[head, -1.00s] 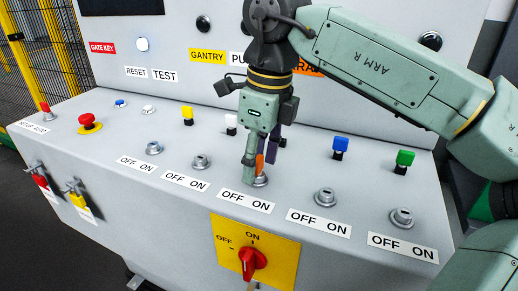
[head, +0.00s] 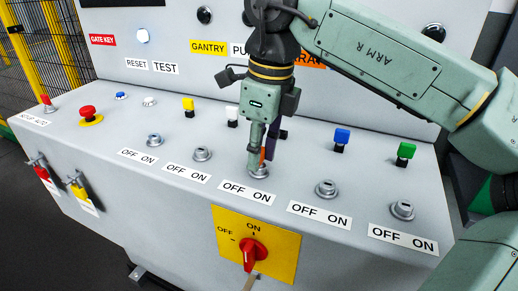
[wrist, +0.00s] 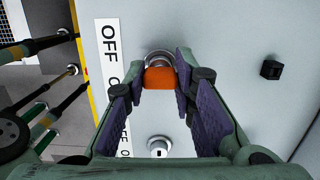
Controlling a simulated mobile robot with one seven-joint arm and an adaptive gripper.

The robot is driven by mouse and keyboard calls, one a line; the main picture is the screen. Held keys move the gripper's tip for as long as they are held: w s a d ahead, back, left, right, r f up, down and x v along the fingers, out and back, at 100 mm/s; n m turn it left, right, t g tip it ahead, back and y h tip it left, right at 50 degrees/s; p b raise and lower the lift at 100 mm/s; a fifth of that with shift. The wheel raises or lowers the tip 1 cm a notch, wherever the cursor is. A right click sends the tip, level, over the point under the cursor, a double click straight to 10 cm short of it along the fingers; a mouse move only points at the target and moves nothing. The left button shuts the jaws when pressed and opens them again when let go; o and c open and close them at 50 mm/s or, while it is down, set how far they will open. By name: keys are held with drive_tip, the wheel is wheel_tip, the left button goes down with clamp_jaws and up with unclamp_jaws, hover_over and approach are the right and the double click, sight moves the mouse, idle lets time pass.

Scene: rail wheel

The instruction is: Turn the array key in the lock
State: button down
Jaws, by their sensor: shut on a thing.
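The orange key (wrist: 159,78) sits between the purple pads of my gripper (wrist: 160,85) in the wrist view. My gripper is shut on it, and the key is at a round metal lock (wrist: 157,56). In the head view my gripper (head: 263,157) points down at the middle lock (head: 259,172), above an OFF ON label (head: 246,193). Only a thin orange strip of the key (head: 263,154) shows there. The fingers hide much of the lock, so its angle is hard to tell.
Similar empty locks stand on both sides, such as one at the right (head: 326,189) and one at the left (head: 202,153). Behind are white (head: 232,115), blue (head: 342,136) and green (head: 406,150) buttons. A red rotary switch (head: 253,254) is on the front face.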

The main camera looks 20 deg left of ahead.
drive_tip(key=shift+r+n+p, duration=0.2)
drive_tip(key=shift+n+p, duration=0.4)
drive_tip(key=shift+n, duration=0.2)
drive_tip(key=shift+f+n, duration=0.2)
drive_tip(key=shift+n, duration=0.8)
drive_tip(key=shift+p, duration=0.3)
drive_tip(key=shift+r+n+g+p, duration=0.15)
drive_tip(key=shift+n+g+p, duration=0.15)
drive_tip(key=shift+n+p, duration=0.25)
drive_tip(key=shift+n, duration=1.15)
drive_tip(key=shift+n+p, duration=0.7)
drive_tip(key=shift+n, duration=1)
drive_tip(key=shift+h, duration=0.3)
